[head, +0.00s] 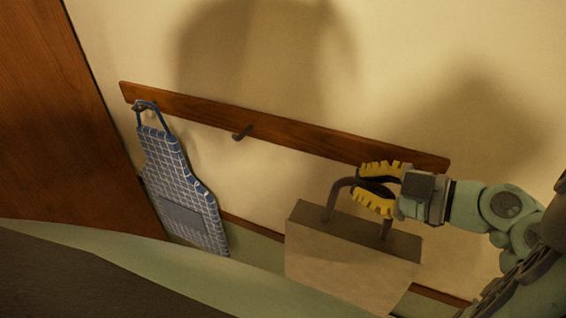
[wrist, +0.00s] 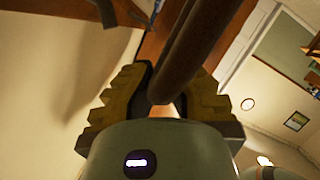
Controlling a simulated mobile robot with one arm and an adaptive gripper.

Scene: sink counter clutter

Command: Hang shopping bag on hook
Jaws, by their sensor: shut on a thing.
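The shopping bag (head: 345,255) is a tan, boxy bag with dark handles (head: 340,190). It hangs upright in the air below my gripper (head: 366,188) in the head view. My gripper has yellow ridged fingers and is shut on the bag's handle. In the wrist view a dark handle strip (wrist: 185,55) passes between the fingers (wrist: 160,92). A bare dark hook (head: 243,133) sticks out of the wooden wall rail (head: 290,131), to the left of the bag and higher in the picture. The bag and my gripper cover the view of the rail's right part below its edge.
A blue checked apron (head: 180,180) hangs from a hook at the rail's left end. A brown wooden door or panel (head: 50,110) stands at the far left. The wall between the apron and the bag is clear.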

